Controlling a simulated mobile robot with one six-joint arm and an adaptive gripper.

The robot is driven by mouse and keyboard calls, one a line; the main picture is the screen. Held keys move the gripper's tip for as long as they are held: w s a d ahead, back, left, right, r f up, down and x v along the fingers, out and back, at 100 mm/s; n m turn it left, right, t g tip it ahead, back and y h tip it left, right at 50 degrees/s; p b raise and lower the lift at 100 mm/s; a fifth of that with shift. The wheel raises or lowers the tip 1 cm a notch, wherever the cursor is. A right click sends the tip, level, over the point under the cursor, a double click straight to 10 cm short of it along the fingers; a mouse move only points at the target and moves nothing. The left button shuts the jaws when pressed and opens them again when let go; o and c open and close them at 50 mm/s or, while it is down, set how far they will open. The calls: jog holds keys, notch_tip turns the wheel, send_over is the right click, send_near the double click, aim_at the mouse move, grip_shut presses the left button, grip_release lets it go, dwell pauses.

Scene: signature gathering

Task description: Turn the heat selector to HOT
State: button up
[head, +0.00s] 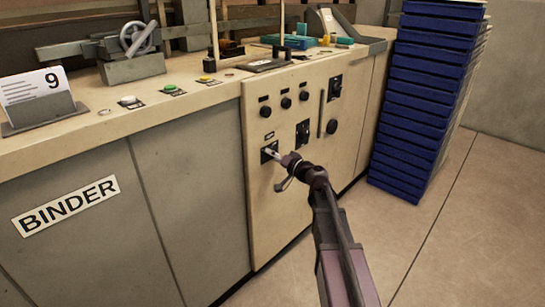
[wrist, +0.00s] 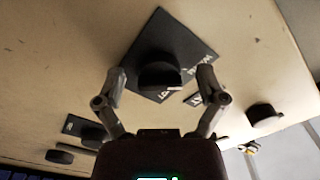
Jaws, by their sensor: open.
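A black selector knob (wrist: 160,72) sits on a dark square plate (wrist: 136,57) in the wrist view. The knob has a pale mark on its lower right edge. White lettering lies on the plate's right side, only partly readable at this angle. My gripper (wrist: 160,80) is open, with one finger on each side of the knob and a gap to both. In the head view my gripper (head: 271,154) is at the left part of the cream control panel (head: 280,200) and largely hides this knob. The word HOT is not readable in either view.
Other black knobs (head: 331,126) and switches (head: 303,132) are on the same panel, right of and above my gripper. A vertical handle (head: 321,113) stands out between them. A tall stack of blue trays (head: 420,100) stands at the right. The floor (head: 440,230) before the panel is clear.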

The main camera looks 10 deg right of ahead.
jog(key=c, duration=1.1)
jog(key=shift+a, duration=0.15)
jog(key=shift+c, duration=0.2)
